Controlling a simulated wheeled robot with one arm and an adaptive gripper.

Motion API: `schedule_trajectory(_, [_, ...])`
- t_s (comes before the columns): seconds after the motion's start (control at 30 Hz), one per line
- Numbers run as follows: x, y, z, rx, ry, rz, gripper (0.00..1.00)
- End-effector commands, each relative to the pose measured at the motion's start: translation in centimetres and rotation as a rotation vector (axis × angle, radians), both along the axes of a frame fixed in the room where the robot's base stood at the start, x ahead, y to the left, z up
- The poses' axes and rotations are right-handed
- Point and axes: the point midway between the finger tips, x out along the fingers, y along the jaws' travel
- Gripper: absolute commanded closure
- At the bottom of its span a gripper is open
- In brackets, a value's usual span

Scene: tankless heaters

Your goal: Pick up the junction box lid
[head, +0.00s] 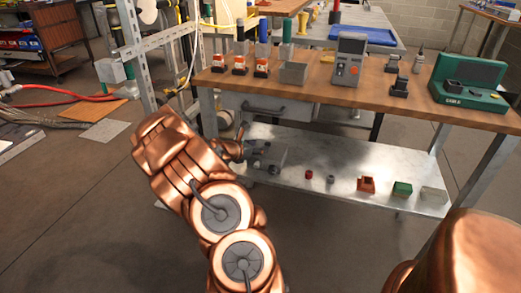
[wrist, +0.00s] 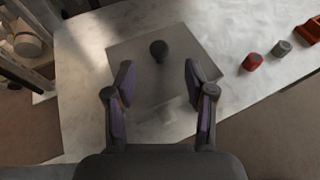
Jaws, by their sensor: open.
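A flat grey square plate with a dark round knob, which looks like the junction box lid (wrist: 137,52), lies on the pale lower shelf in the wrist view. In the head view the lid (head: 277,157) is partly hidden behind my gripper (head: 238,148). In the wrist view my gripper (wrist: 158,72) is open and empty. Its two fingers appear over the plate, one on each side, with the knob between and slightly beyond the fingertips. I cannot tell the height gap between fingers and lid.
On the lower shelf (head: 335,152) right of the lid stand a red piece (head: 309,175), a grey piece (head: 331,179), an orange box (head: 366,185) and a green box (head: 402,189). The wooden tabletop (head: 330,90) overhangs above. A metal frame (head: 135,60) stands left.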

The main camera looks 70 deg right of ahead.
Motion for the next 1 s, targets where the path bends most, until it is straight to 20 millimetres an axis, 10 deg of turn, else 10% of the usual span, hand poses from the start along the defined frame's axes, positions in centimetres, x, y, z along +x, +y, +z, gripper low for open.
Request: schedule_trajectory(1.0, [-1.9, -6.3, -2.6, 0.000, -0.001, -0.003, 0.55])
